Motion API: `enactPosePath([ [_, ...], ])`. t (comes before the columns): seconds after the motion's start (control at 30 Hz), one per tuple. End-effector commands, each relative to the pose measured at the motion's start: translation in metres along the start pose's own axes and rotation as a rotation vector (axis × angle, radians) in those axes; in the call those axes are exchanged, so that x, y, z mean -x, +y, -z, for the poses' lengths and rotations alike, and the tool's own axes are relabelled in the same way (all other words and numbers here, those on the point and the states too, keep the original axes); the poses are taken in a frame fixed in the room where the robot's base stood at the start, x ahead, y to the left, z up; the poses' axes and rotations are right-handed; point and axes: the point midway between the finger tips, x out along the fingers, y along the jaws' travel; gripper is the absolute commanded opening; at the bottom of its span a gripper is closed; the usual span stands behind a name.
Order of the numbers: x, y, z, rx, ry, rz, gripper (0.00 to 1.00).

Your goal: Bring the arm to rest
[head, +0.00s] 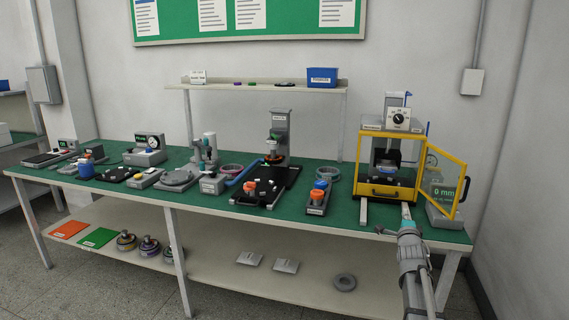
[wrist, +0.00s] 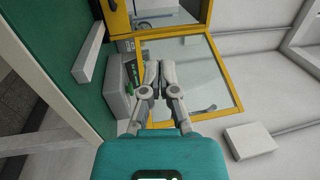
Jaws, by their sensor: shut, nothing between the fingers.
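My gripper (head: 406,213) is at the right front of the long green-topped bench (head: 335,210) in the head view. My grey arm reaches up to it from the bottom of the picture. In the wrist view, the two grey fingers of my gripper (wrist: 160,76) are together and hold nothing. Behind them is the open, yellow-framed clear door (wrist: 225,82) of the press enclosure. I cannot tell how far the fingers are from the door.
The yellow press enclosure (head: 362,160) stands close to my gripper, its door (head: 443,172) swung open to the right. A grey gauge box (head: 445,215) reading 0 mm sits beside it. Several tools and trays fill the bench leftward. A lower shelf (head: 215,270) holds loose parts.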

Motion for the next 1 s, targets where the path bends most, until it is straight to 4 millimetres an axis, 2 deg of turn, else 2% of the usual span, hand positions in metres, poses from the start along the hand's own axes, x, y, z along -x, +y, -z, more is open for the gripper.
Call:
enactPosePath([
  [0.37,0.011,0.016,-0.011,0.084,0.004,-0.095,0.0],
  [0.67,0.03,0.041,-0.027,0.224,-0.01,-0.249,0.0],
  [0.87,0.06,0.07,-0.046,0.392,-0.066,-0.431,0.0],
  [1.0,0.093,0.095,-0.064,0.546,-0.155,-0.594,0.0],
])
